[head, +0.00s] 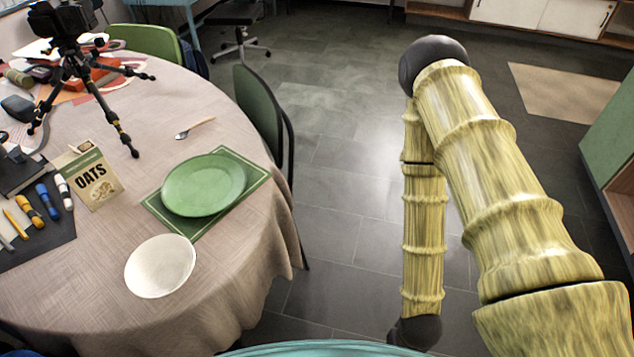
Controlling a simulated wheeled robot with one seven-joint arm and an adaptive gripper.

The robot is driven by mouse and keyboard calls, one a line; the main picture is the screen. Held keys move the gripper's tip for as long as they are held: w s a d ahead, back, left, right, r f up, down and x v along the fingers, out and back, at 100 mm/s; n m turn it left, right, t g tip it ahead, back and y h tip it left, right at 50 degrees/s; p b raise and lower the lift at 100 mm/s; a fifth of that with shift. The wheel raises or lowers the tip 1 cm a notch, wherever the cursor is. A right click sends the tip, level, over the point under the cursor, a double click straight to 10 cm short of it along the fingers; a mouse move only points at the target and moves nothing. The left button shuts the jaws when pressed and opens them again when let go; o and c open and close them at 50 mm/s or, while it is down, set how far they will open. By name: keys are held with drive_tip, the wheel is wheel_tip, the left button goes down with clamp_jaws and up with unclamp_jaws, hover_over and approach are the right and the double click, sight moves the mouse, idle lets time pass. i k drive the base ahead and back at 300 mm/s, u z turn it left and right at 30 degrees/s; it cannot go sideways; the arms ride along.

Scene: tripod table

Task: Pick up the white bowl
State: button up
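The white bowl (160,266) stands at the near edge of the round, cloth-covered table (115,320), in the lower left of the head view. It looks empty and lies just below the green placemat, apart from the green plate (204,185). My arm rises on the right, bends at a dark joint at the top and comes down to another dark joint near the bottom. My gripper is not in view. The bowl is well to the left of my arm.
The plate sits on a green placemat (259,176). An oats box (92,180), a spoon (194,128), markers on a dark mat (55,245) and a tripod with a camera (75,60) are also on the table. Green chairs (256,112) stand at the table's far side. Open floor lies right of the table.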

sight(161, 264)
drive_tip(key=k, duration=0.5)
drive_tip(key=u, duration=0.75)
drive_tip(key=i, duration=0.45)
drive_tip(key=u, duration=0.1)
